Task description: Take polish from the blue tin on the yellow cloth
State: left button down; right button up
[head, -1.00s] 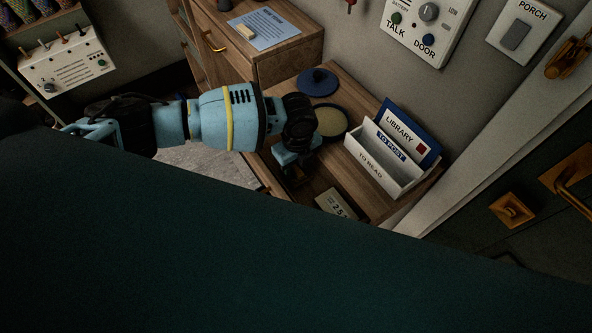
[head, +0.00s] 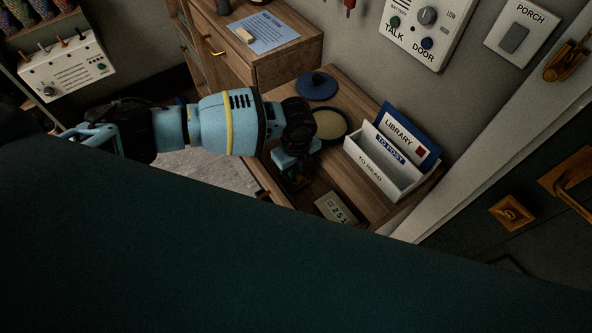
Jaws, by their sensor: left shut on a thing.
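The open round tin (head: 331,125), dark-rimmed with pale yellow polish inside, sits on the wooden bench. Its blue lid (head: 316,86) lies apart behind it, knob up. My left gripper (head: 294,170) points down over the bench, just in front and to the left of the tin. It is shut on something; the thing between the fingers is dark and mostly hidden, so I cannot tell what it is. I cannot make out a yellow cloth. My left wrist partly covers the tin's left edge. My right gripper is not in view.
A white letter rack (head: 381,165) with a blue library card (head: 409,136) stands right of the tin. A small numbered plate (head: 336,208) lies at the bench front. A large dark teal surface hides the foreground. A wall intercom (head: 427,27) is behind.

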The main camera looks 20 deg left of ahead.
pick_arm(q)
notch_tip(320, 180, up, 10)
jog(key=shift+f+p, duration=0.15)
jog(key=shift+p, duration=0.15)
jog(key=c, duration=2)
grip_release()
grip_shut()
jog(key=s+a+r+n, duration=0.4)
jog(key=r+n, duration=0.1)
jog(key=n, duration=0.7)
jog(key=s+a+r+n, duration=0.4)
jog(key=s+r+n, duration=0.1)
jog(key=n, duration=0.8)
jog(key=shift+a+r+n, duration=0.2)
jog(key=shift+r+n, duration=0.1)
jog(key=shift+r, duration=0.4)
